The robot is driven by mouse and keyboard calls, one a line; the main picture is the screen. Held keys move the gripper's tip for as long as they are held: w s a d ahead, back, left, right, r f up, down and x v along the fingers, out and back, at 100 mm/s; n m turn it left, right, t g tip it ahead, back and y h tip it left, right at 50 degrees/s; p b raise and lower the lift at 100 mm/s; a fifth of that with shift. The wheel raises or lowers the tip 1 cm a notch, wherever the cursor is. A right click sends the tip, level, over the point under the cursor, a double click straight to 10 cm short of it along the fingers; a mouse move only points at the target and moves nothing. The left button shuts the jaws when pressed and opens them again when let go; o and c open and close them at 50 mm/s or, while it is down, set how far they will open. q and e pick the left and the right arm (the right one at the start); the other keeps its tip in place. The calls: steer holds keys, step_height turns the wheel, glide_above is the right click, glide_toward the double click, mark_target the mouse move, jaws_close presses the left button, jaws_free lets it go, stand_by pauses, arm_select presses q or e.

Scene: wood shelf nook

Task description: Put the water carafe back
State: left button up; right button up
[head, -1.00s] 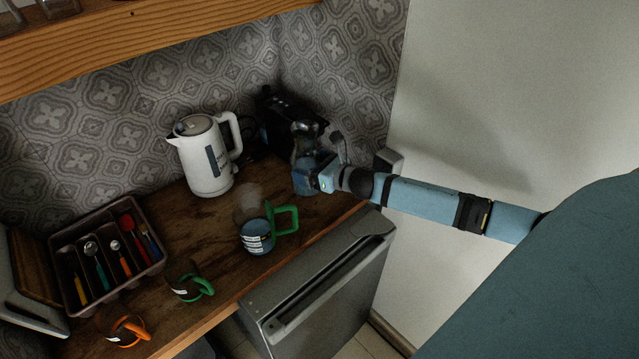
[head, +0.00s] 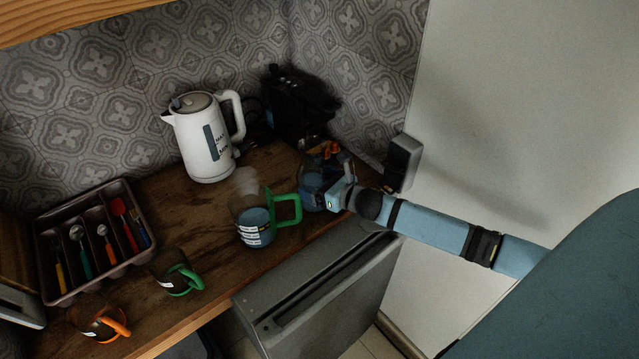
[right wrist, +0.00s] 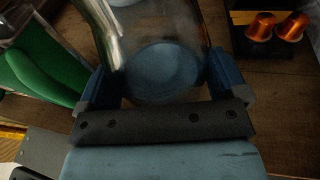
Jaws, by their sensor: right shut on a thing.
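My right gripper (head: 328,190) is shut on the water carafe (head: 316,172), a clear glass vessel with a grey handle and a bluish lower part. It is at the counter's right end, in front of the black coffee machine. In the right wrist view the carafe (right wrist: 165,70) sits between the two blue fingers of my right gripper (right wrist: 160,85). Whether its base touches the wood cannot be told. My left gripper is not in view.
A labelled glass jug with a green handle (head: 288,209) stands close left of the carafe. Behind are a white kettle (head: 207,145), the coffee machine (head: 298,105) and orange capsules (right wrist: 276,27). A cutlery tray (head: 62,213) and two small cups, green-handled (head: 178,278) and orange-handled (head: 105,325), stand left.

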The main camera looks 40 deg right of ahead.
steer(key=shift+a+r, duration=0.15)
steer(key=shift+s, duration=0.1)
steer(key=o, duration=1)
steer(key=shift+f, duration=0.2)
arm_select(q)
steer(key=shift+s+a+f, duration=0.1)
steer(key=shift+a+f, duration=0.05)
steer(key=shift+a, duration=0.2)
arm_select(e)
steer(key=shift+r, duration=0.15)
steer(key=shift+s+r, duration=0.1)
steer(key=shift+s, duration=0.05)
arm_select(q)
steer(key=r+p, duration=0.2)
steer(key=p, duration=0.1)
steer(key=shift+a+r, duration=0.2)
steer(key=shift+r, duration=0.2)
arm_select(e)
steer(key=v, duration=1.1)
steer(key=shift+s+d, duration=0.25)
